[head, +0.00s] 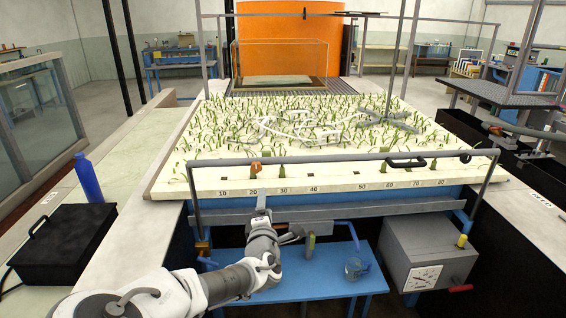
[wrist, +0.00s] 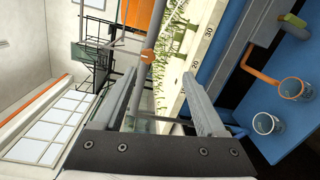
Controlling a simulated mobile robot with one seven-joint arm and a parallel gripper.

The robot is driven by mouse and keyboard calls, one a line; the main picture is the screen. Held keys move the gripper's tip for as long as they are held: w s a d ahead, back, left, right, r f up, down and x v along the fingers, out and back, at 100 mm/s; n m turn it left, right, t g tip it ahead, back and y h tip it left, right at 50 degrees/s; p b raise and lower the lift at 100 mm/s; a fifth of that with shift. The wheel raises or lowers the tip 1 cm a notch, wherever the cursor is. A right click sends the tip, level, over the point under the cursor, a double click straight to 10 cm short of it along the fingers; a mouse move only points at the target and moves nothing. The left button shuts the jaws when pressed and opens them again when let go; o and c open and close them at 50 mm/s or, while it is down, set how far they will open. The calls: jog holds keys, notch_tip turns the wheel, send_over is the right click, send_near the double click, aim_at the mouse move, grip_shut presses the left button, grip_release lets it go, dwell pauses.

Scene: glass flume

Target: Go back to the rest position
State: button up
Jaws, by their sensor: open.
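My gripper (head: 261,196) is in front of the planted bed's front face, near the 20 mark and just below the grey rail (head: 330,158). In the wrist view my gripper (wrist: 165,78) has its two fingers spread apart, with nothing between them. The view is tilted, and the bed's numbered edge (wrist: 194,66) runs beyond the fingers.
A blue bench (head: 290,278) below carries a glass beaker (head: 355,268). A grey box with a dial (head: 428,255) hangs at the right. A blue bottle (head: 88,178) and a black case (head: 62,245) stand on the left counter (head: 128,170). Green plants cover the bed.

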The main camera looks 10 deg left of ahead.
jog(key=s+d+f+m+g+h, duration=0.2)
jog(key=d+m+g, duration=0.2)
jog(key=d+m, duration=0.3)
jog(key=s+d+f+m+g+h, duration=0.1)
jog(key=s+d+f+m+g, duration=0.15)
jog(key=d+m, duration=0.45)
jog(key=s+d+r+m+g, duration=0.1)
jog(key=s+d+r, duration=0.3)
jog(key=s, duration=0.5)
jog(key=s+d+r+m+g, duration=0.2)
jog(key=s+d+r+m, duration=0.2)
jog(key=s+r, duration=0.3)
jog(key=s+d+r+m+g, duration=0.2)
jog(key=s+d+r, duration=0.2)
jog(key=s, duration=0.9)
notch_tip(320, 180, up, 2)
jog(key=shift+s+d+m+y, duration=0.2)
jog(key=shift+d+m+y, duration=0.1)
jog(key=shift+m, duration=0.1)
